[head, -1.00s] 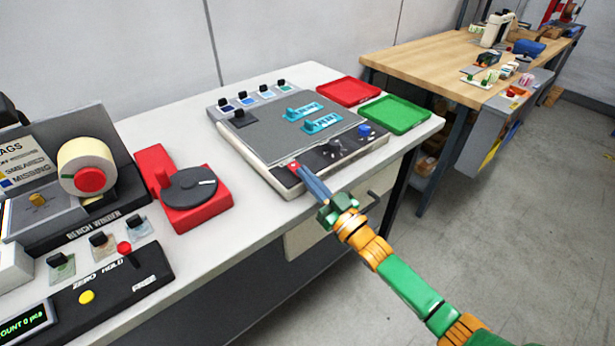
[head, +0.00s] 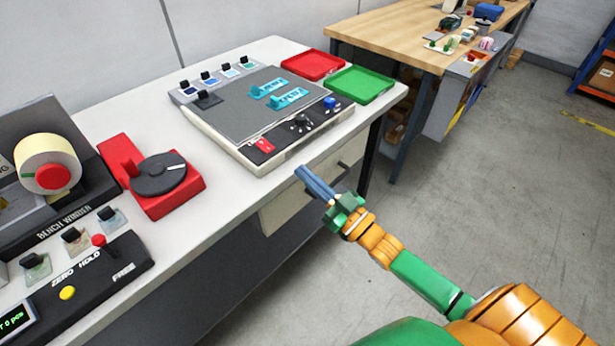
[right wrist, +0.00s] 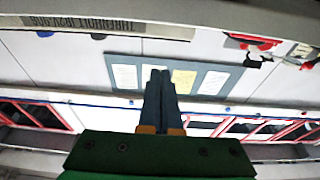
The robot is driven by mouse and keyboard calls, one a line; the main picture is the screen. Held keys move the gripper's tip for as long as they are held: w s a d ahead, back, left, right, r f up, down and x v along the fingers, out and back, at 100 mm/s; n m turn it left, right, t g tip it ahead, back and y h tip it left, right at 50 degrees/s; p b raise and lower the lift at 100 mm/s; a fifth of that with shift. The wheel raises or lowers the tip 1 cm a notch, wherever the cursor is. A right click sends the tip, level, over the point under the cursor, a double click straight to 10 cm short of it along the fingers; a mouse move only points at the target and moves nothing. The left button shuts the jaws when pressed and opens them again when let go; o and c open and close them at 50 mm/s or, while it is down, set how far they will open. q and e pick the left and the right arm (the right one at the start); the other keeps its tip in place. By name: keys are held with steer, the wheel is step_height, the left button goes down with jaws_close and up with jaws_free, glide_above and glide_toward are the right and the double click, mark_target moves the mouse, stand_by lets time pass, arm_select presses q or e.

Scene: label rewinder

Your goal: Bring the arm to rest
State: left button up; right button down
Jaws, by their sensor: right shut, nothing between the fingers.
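My right gripper (head: 316,184) is in the head view, in front of the bench's front edge, its blue-grey fingers together and empty. It is apart from the grey panel unit (head: 236,128) on the bench. In the right wrist view my gripper's fingers (right wrist: 160,90) lie side by side, pointing at a far wall with several posted sheets. My right arm comes in from the lower right. My left gripper is in neither view.
The white bench (head: 222,205) holds a bench winder (head: 60,228), a red unit with a dark dial (head: 160,174), a red tray (head: 313,64) and a green tray (head: 360,84). A wooden table (head: 400,42) stands behind. The floor (head: 500,190) at right is clear.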

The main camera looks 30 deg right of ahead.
stand_by(0.3)
steer(key=s+d+f+m+g+h, duration=0.1)
steer(key=s+f+g+h, duration=0.15)
steer(key=f, duration=0.75)
steer(key=s+d+f+m+g+h, duration=0.15)
steer(key=s+f+g, duration=0.25)
steer(key=f, duration=0.5)
steer(key=s+d+f+g+h, duration=0.1)
steer(key=s+f+g+h, duration=0.15)
steer(key=f, duration=0.75)
steer(key=s+a+f+g, duration=0.2)
steer(key=s+f+g, duration=0.2)
steer(key=s, duration=0.9)
steer(key=s+a+f+g, duration=0.2)
steer(key=s+f+g, duration=0.3)
steer(key=s+f, duration=0.5)
steer(key=s+n, duration=0.1)
steer(key=s, duration=0.2)
steer(key=shift+s+g+h, duration=0.25)
steer(key=shift+g+h, duration=0.05)
steer(key=shift+h, duration=0.05)
steer(key=shift+w, duration=0.1)
